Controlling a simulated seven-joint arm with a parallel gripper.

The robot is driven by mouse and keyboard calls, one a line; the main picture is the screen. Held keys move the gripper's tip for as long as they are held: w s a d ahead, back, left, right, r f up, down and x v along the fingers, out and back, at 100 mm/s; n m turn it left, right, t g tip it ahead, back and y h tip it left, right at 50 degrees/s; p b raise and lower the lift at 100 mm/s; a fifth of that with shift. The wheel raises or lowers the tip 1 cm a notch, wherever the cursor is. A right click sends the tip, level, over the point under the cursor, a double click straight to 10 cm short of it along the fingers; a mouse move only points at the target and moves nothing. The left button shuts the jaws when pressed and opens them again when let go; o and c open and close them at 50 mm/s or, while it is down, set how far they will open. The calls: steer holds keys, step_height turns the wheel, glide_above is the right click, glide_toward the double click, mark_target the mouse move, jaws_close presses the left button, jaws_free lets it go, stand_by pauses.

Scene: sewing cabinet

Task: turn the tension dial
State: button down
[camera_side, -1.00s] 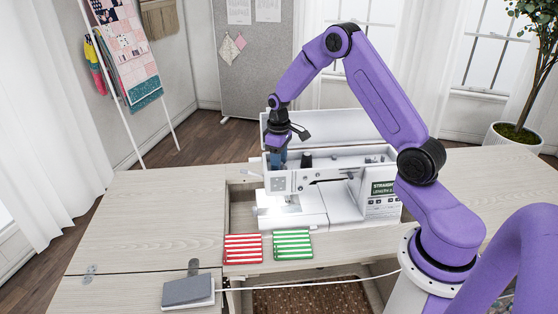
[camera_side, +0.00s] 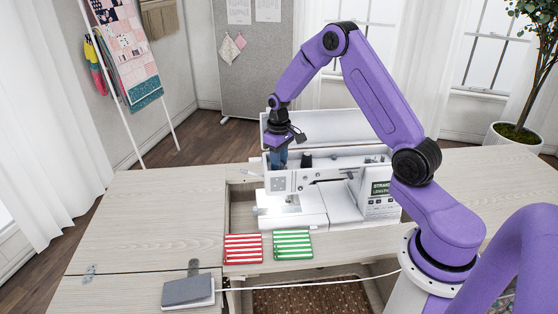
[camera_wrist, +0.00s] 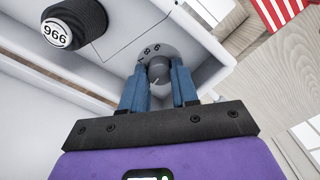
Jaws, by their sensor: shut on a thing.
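The white sewing machine (camera_side: 331,205) sits in the cabinet opening with its top lid raised. The tension dial (camera_wrist: 158,71) is a small grey knob with a pointer line, on a numbered grey disc in the machine's top recess. In the wrist view my gripper (camera_wrist: 159,82) has its blue fingers on either side of the dial, shut on it. In the side view my gripper (camera_side: 279,160) points down at the left end of the machine's top, and the dial is hidden there.
A dark thread spool (camera_wrist: 75,22) marked 966 stands in the same recess. The raised lid (camera_side: 320,125) is behind my gripper. Red-striped (camera_side: 243,248) and green-striped (camera_side: 292,245) fabrics lie in front of the machine.

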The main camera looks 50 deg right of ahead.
steer(key=shift+m, duration=1.6)
steer(key=c, duration=1.1)
jaws_free()
steer(key=shift+r, duration=0.1)
step_height(320, 180, up, 17)
steer(key=shift+r, duration=0.2)
